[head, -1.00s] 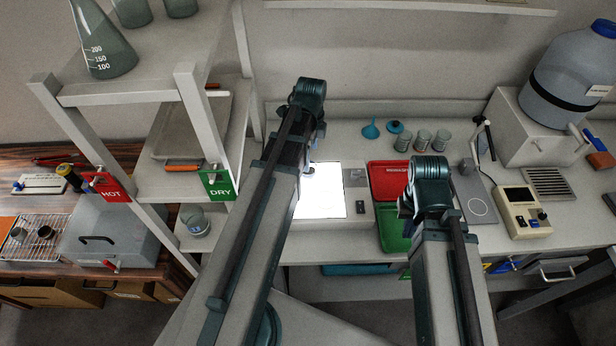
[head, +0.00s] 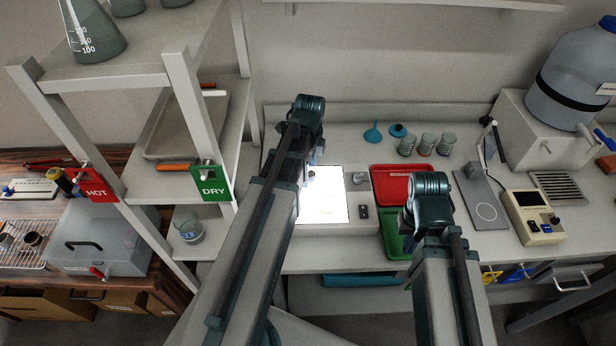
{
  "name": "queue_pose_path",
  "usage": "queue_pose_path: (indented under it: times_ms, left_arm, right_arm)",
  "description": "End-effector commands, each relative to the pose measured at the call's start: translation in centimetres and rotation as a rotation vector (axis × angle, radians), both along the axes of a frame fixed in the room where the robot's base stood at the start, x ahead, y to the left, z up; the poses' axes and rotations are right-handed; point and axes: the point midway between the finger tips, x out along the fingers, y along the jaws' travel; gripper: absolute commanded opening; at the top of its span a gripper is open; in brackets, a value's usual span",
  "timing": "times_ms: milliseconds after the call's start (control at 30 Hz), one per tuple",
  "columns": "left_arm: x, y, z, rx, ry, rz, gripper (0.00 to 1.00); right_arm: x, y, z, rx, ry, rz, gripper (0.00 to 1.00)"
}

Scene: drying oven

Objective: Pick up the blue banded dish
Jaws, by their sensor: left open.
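No dish with a clear blue band can be made out. A small glass vessel (head: 189,231) with a faint bluish tint stands on the lower shelf at left; I cannot tell if it is banded. Small dark cups (head: 32,239) sit on the wire rack at the far left. My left gripper (head: 311,160) is over the back of the bright light panel (head: 325,205), mostly hidden by its own arm. It is open. A small dark spot shows beside it on the panel. My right gripper (head: 408,214) is by the red and green trays, its fingers hidden behind the wrist.
The shelf unit (head: 180,75) stands at left with HOT (head: 97,187) and DRY (head: 210,184) signs. A red tray (head: 388,178) and green tray (head: 396,241) lie on the bench. Several jars (head: 426,145), a blue funnel (head: 373,133) and a water jug (head: 580,85) stand behind.

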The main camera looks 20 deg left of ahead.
Motion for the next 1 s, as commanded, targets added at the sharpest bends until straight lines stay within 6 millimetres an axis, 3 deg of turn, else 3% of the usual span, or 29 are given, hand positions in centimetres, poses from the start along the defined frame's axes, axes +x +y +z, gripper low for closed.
queue_pose_path:
  times_ms: [100, 533, 1000]
  left_arm:
    - [0.0, 0.0, 0.1, 0.000, 0.000, 0.000, 0.96]
    - [0.0, 0.0, 0.1, 0.000, 0.000, 0.000, 0.19]
    - [0.0, 0.0, 1.2, 0.000, 0.000, 0.000, 0.17]
  right_arm:
    - [0.0, 0.0, 0.1, 0.000, 0.000, 0.000, 0.00]
    - [0.0, 0.0, 0.1, 0.000, 0.000, 0.000, 0.00]
    - [0.0, 0.0, 1.2, 0.000, 0.000, 0.000, 0.00]
